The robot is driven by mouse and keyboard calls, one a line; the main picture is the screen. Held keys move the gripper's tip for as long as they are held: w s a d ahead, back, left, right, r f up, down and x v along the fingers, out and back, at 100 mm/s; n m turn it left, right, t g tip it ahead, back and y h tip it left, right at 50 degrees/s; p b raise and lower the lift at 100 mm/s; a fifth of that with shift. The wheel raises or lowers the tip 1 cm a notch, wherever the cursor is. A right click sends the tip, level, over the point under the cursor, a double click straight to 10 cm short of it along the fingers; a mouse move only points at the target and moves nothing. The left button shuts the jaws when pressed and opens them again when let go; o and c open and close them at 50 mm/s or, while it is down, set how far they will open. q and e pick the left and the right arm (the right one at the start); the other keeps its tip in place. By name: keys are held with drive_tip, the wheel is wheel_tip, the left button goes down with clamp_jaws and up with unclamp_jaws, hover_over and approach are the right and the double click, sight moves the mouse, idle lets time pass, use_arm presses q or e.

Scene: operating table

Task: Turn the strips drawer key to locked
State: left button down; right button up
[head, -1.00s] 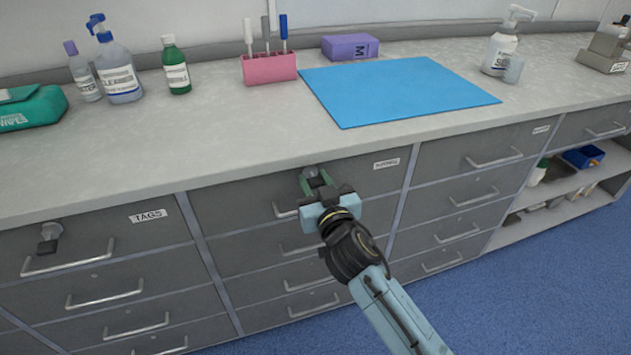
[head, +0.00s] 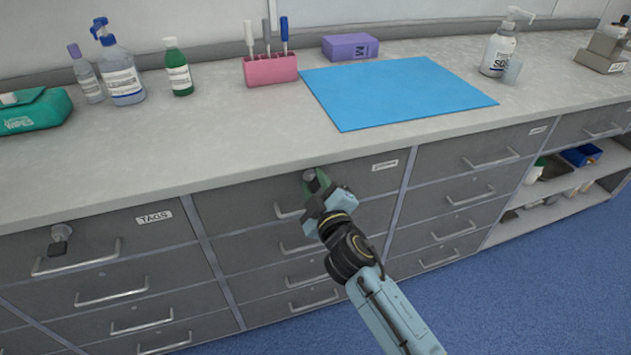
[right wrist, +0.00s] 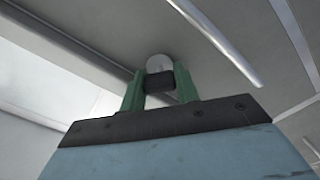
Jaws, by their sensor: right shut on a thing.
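The key (right wrist: 160,85) is a dark block on a round pale lock (right wrist: 159,63) in the right wrist view. My right gripper (right wrist: 158,84) is shut on the key, one green finger on each side of it. In the head view my right gripper (head: 316,184) is at the lock (head: 309,174) on the top drawer (head: 350,183) of the middle column, and its fingers hide most of the key. That drawer's label (head: 385,165) is too small to read surely. My left gripper is not in view.
The TAGS drawer (head: 110,222) to the left has its own lock and dark key (head: 59,247). A drawer handle (head: 290,210) is close beside my right gripper. The counter (head: 230,130) above holds bottles, a pink pen holder (head: 270,70) and a blue mat (head: 395,92).

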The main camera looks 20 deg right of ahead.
drive_tip(key=n+p, duration=0.1)
drive_tip(key=n, duration=0.4)
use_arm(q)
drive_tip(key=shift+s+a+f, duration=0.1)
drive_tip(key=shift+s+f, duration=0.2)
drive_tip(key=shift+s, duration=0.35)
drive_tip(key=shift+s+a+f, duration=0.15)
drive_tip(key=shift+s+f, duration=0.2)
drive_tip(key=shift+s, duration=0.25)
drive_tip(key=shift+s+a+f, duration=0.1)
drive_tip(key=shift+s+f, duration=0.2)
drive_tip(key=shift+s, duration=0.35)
use_arm(e)
drive_tip(key=shift+n, duration=1.7)
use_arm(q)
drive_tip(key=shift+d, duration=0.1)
use_arm(e)
drive_tip(key=o, duration=1)
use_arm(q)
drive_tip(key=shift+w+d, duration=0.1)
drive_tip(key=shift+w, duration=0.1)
